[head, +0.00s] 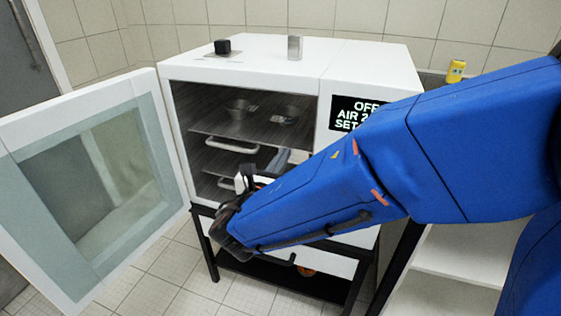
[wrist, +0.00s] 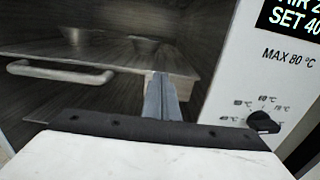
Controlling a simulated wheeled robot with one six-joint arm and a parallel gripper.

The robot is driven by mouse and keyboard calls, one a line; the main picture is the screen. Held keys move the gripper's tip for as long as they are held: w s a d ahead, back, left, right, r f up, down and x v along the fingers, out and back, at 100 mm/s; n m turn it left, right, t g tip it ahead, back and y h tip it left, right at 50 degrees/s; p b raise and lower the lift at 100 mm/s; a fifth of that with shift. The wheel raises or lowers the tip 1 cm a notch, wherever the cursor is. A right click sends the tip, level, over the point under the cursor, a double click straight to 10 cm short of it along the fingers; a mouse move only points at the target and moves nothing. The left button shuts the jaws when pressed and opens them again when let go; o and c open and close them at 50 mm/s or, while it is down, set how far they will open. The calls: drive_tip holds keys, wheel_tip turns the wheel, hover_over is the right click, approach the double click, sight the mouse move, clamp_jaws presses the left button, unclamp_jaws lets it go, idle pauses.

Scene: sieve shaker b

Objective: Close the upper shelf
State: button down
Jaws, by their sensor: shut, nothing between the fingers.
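The upper shelf (head: 212,127) is a grey metal plate inside the white oven (head: 250,63). It carries two small metal cups, a left one (head: 238,109) and a right one (head: 287,115). Its bar handle (head: 232,146) sticks out at the front and also shows in the wrist view (wrist: 60,71). My gripper (head: 280,162) is shut and empty at the right part of the shelf's front. In the wrist view, its fingers (wrist: 161,97) overlap the shelf's front edge, right of the handle. I cannot tell whether they touch it.
The oven's glass door (head: 90,180) stands wide open to the left. A lower handle (head: 228,183) sits below the upper shelf. The control panel with a knob (wrist: 263,122) is close on the right. A black knob (head: 222,46) and a metal block (head: 294,47) are on top.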

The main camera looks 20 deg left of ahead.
idle(0.3)
drive_tip(key=shift+w+d+r, duration=0.1)
drive_tip(key=shift+w, duration=1.15)
